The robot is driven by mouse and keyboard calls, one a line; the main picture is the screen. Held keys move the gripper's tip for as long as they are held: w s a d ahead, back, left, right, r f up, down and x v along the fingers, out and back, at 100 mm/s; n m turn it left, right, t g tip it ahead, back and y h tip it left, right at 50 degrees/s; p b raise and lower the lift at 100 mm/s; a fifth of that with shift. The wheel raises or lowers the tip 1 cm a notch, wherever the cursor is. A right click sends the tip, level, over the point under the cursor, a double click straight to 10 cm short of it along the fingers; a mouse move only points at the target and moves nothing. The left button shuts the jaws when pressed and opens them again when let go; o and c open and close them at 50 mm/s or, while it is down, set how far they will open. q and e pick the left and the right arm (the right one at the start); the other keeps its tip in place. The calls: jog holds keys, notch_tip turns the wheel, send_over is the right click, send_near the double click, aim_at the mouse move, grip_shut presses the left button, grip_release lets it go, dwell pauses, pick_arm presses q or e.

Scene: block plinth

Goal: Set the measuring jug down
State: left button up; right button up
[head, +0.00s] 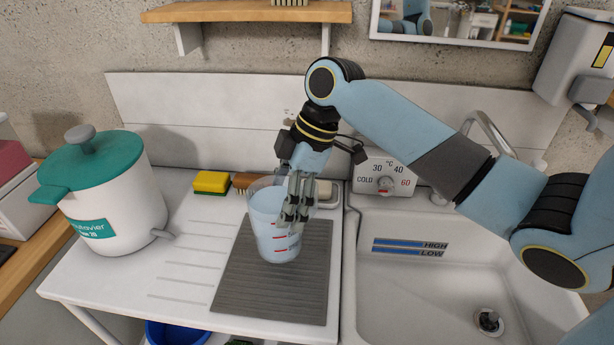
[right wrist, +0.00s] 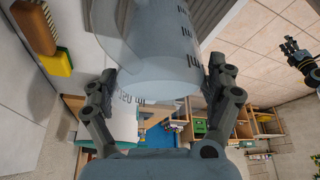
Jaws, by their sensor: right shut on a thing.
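The measuring jug (head: 267,228) is clear with red marks and bluish-looking contents or walls. It is upright over the grey ribbed mat (head: 235,285) on the draining board. My right gripper (head: 294,207) is shut on the jug at its right side in the head view. In the right wrist view the jug (right wrist: 150,55) fills the space between the fingers of my right gripper (right wrist: 160,95). I cannot tell whether the jug's base touches the mat.
A white pot with a green lid (head: 115,195) stands left. A yellow sponge (head: 211,182) and a brown brush (head: 246,181) lie behind the jug. The sink basin (head: 415,285) is right, under a tap (head: 490,135). The board between pot and mat is clear.

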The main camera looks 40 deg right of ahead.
jog(key=shift+w+a+f, duration=0.2)
jog(key=shift+a+f, duration=0.05)
jog(key=shift+a, duration=0.05)
jog(key=shift+f+p, duration=0.4)
jog(key=shift+f, duration=1.45)
jog(key=o, duration=1.5)
jog(key=shift+s+f, duration=0.1)
jog(key=shift+c, duration=0.2)
jog(key=shift+d, duration=0.1)
jog(key=b+v, duration=0.1)
jog(key=v, duration=1.1)
jog(key=shift+b, duration=0.3)
